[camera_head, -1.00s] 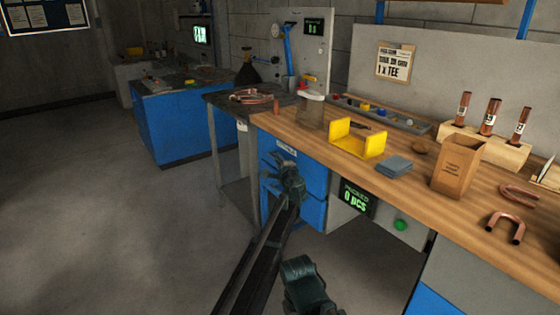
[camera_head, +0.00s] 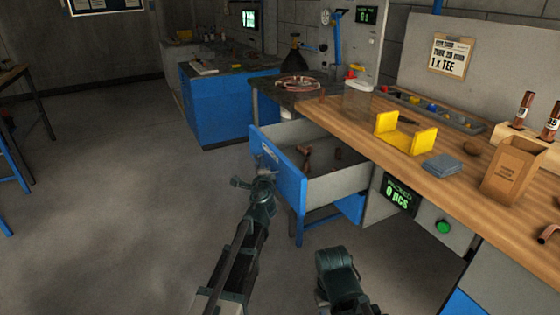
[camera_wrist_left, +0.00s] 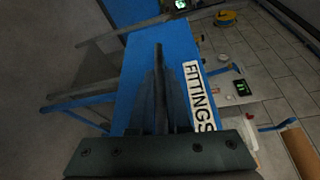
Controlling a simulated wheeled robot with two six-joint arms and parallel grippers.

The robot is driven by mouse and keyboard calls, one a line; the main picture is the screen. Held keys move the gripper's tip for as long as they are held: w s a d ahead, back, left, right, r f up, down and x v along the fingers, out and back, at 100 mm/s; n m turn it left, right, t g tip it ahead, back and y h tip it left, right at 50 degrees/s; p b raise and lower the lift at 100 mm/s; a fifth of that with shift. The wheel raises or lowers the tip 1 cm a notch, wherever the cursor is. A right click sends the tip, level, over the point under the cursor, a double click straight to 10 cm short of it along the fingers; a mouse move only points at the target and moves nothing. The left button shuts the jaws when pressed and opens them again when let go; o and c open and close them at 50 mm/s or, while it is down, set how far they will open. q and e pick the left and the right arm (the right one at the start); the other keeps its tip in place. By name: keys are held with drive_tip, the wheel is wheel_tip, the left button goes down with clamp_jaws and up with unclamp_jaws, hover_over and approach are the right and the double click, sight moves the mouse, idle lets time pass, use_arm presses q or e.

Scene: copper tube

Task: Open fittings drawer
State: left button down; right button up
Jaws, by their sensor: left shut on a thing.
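The fittings drawer (camera_head: 290,188) has a blue front and grey sides and stands pulled out from the workbench. Copper fittings (camera_head: 306,158) lie inside it. My left gripper (camera_head: 264,174) is at the drawer's front, shut on its handle, which is mostly hidden by the gripper. In the left wrist view the shut fingers (camera_wrist_left: 160,92) lie against the blue drawer front (camera_wrist_left: 150,42), beside the white FITTINGS label (camera_wrist_left: 198,97). My right gripper's fingers do not show; only a dark arm part is at the bottom centre.
The wooden benchtop (camera_head: 390,155) above carries a yellow holder (camera_head: 406,134), a cardboard box (camera_head: 512,170) and a grey pad (camera_head: 441,164). A display (camera_head: 398,194) and green button (camera_head: 443,227) are below its edge. Clear floor lies left of the drawer.

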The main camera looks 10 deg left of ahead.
use_arm(q)
drive_tip(key=shift+s+a, duration=0.9)
drive_tip(key=shift+a, duration=0.3)
drive_tip(key=shift+s+a, duration=0.9)
drive_tip(key=shift+a, duration=0.25)
drive_tip(key=c, duration=0.9)
unclamp_jaws()
